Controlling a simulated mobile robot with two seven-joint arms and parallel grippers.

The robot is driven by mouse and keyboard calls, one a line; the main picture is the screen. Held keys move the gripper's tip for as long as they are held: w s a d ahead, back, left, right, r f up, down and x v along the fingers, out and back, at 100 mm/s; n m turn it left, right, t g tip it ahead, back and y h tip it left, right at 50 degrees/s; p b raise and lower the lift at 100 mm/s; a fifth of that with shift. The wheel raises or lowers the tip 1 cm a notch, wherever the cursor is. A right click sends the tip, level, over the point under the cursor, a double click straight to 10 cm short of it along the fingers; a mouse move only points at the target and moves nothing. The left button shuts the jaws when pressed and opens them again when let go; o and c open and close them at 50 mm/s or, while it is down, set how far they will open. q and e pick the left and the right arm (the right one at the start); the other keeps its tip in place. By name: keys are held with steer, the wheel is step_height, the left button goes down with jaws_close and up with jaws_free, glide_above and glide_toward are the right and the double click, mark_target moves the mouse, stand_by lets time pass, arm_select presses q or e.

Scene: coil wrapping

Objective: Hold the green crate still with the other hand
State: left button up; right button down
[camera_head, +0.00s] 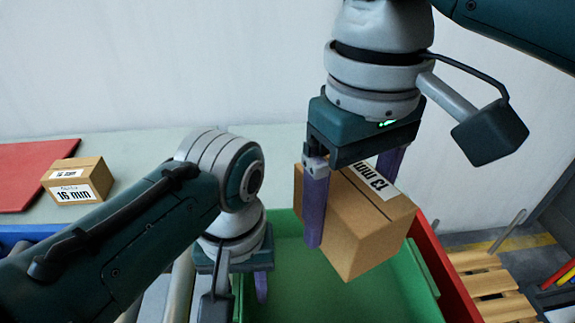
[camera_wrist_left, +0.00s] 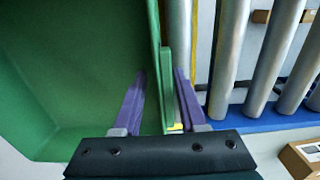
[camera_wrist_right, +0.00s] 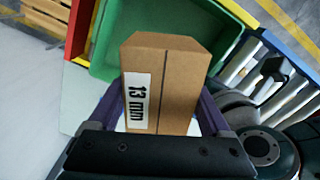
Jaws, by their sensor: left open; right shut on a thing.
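The green crate (camera_head: 290,285) stands low in the middle of the head view. Its wall (camera_wrist_left: 153,70) shows in the left wrist view between the fingers of my left gripper (camera_wrist_left: 160,95). That gripper is open, with one finger inside the crate and one outside; the fingers look apart from the wall. My right gripper (camera_wrist_right: 158,110) is shut on a brown box marked 13 mm (camera_head: 360,220) and holds it over the crate. The box also shows in the right wrist view (camera_wrist_right: 172,80). The crate's floor looks empty where visible.
A box marked 16 mm (camera_head: 78,182) sits on the pale table at the left, beside a red mat (camera_head: 30,170). Metal rollers (camera_wrist_left: 262,75) with a blue rail (camera_wrist_left: 265,118) run beside the crate. A wooden pallet (camera_head: 485,280) lies at the right.

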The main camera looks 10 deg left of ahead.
arm_select(q)
steer(key=shift+f, duration=0.4)
jaws_close()
stand_by(2.3)
